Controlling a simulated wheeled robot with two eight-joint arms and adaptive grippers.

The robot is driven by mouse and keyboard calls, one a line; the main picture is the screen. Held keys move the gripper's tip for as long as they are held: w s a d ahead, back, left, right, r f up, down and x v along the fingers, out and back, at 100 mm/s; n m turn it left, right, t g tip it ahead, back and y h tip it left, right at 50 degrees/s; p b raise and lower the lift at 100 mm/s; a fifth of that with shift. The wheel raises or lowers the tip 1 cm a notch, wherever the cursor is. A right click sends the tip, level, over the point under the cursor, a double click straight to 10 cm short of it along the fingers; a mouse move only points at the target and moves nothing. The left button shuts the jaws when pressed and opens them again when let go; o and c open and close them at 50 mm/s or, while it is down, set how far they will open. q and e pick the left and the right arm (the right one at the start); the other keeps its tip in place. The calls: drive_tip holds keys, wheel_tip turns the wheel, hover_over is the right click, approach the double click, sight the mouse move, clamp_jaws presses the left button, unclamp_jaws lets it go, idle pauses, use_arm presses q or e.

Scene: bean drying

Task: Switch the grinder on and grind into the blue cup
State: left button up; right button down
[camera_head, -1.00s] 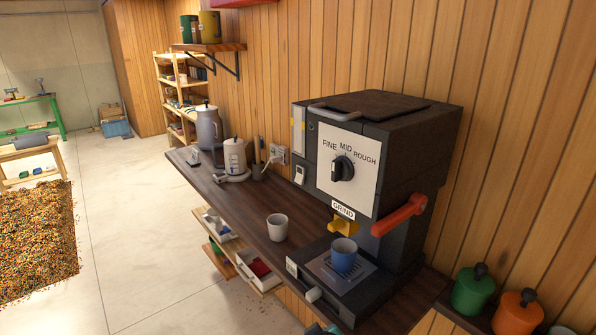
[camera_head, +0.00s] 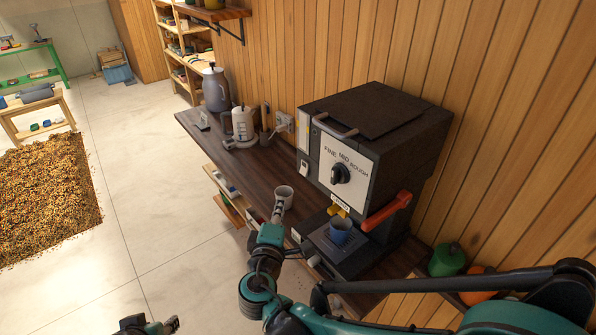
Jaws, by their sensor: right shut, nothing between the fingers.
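The grinder (camera_head: 415,125) is a dark box on the counter with a white dial plate, a black dial (camera_head: 341,174) and a red lever (camera_head: 387,212) on its right side. The blue cup (camera_head: 340,231) stands upright on the grinder's tray, below the yellow spout (camera_head: 338,211).
A kettle (camera_head: 243,126) and a grey jug (camera_head: 215,90) stand farther back on the dark counter (camera_head: 245,165). Green (camera_head: 447,260) and orange (camera_head: 480,285) canisters sit at the right, partly behind my right arm. A wooden wall backs the counter.

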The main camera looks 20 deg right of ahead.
drive_tip(key=shift+w+d, duration=0.1)
drive_tip(key=p, duration=0.1)
approach(301, 173)
drive_tip(key=w+a, duration=0.1)
drive_tip(key=w, duration=0.4)
drive_tip(key=d, duration=0.3)
drive_tip(key=shift+w+d+f+p, duration=0.15)
drive_tip(key=shift+w+f+p, duration=0.1)
drive_tip(key=shift+w+p, duration=0.15)
drive_tip(key=shift+d+f+b, duration=0.15)
drive_tip(key=shift+d+b, duration=0.1)
drive_tip(key=shift+b, duration=0.2)
drive_tip(key=shift+w, duration=0.1)
